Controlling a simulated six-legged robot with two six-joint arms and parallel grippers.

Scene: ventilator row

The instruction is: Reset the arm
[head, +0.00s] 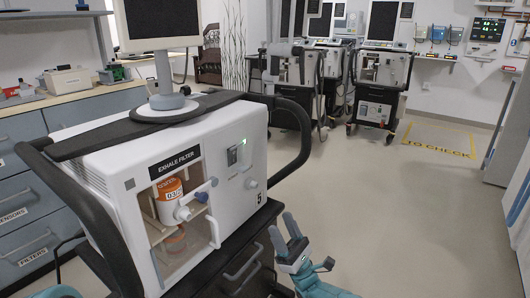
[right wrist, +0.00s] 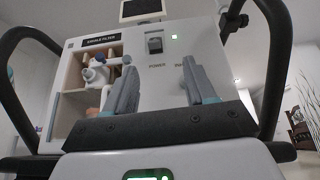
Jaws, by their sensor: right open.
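My right gripper (head: 283,229) is open and empty, in front of and to the right of the white ventilator (head: 105,148) marked 5 in the head view. In the right wrist view, the two grey fingers of the right gripper (right wrist: 161,65) stand apart before the ventilator front (right wrist: 208,45), below the power switch (right wrist: 155,45) and a green light. The compartment labelled EXHALE FILTER (head: 174,159) is open. It holds an orange and white canister (head: 169,190); a clear cup-like part sits lower. My left gripper is not in view; only a teal piece of my left arm shows at bottom left.
The ventilator stands on a dark cart with black handles (head: 292,140) on both sides. A drawer counter (head: 45,112) is at the left. More ventilators (head: 376,105) stand at the back, beside a yellow floor area marked TO CHECK (head: 438,144). The floor at right is clear.

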